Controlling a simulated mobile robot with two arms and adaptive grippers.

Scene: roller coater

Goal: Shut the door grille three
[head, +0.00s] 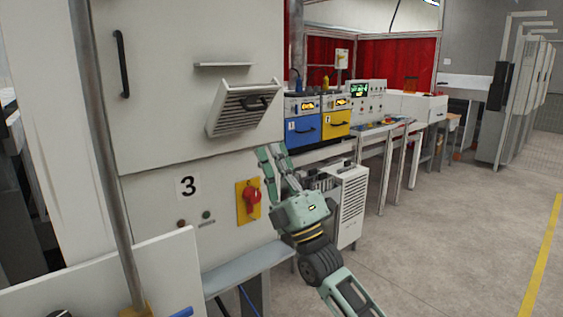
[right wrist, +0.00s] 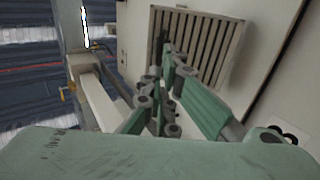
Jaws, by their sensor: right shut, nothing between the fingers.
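The door grille (head: 232,112) is a pale slatted vent flap with a dark handle (head: 262,102), on the front of the white cabinet marked 3. It stands tilted outward at the top, away from the cabinet face. It also shows in the right wrist view (right wrist: 212,48), ahead of the fingers. My right gripper (head: 268,152) is green, shut and empty, below the grille and in front of the cabinet. In the right wrist view its fingertips (right wrist: 172,58) overlap the grille's lower part; I cannot tell whether they touch it. My left gripper is not in view.
The cabinet (head: 150,150) carries a black vertical handle (head: 121,64), a 3 label (head: 188,186) and a red switch on a yellow plate (head: 249,202). A grey ledge (head: 247,269) juts out below. Blue (head: 302,130) and yellow (head: 337,123) units stand behind. Floor at right is clear.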

